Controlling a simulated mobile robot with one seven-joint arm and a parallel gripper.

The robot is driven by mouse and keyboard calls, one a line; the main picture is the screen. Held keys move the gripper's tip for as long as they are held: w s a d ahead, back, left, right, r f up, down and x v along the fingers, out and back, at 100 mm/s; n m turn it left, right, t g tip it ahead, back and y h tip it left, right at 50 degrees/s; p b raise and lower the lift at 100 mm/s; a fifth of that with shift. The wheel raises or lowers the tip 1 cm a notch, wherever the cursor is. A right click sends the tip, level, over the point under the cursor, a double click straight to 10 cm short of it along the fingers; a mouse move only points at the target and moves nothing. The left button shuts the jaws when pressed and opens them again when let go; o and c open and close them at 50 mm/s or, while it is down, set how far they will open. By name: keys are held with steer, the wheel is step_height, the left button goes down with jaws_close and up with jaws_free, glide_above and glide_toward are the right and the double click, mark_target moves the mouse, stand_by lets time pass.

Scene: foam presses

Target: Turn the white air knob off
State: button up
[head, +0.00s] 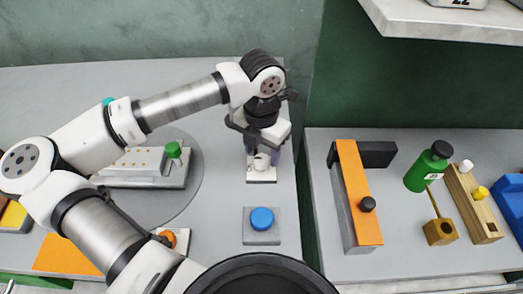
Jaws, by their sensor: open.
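The white knob (261,161) sits on a small pale base plate (262,179) on the grey bench, near the middle of the view. My gripper (262,155) is directly above and around it, pointing down, with its dark fingers partly hidden by the white gripper body. The fingers appear to be on either side of the knob; whether they touch it cannot be told. The gripper is open. The upper part of the knob and its turned position are partly hidden.
A blue button (262,219) on a grey base stands in front of the knob. A green knob (173,150) on a grey press is to the left. Right of the bench gap are an orange-topped bar (356,190), a green bottle (429,168) and a wooden block (474,205).

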steer(key=shift+f, duration=1.05)
steer(key=c, duration=1)
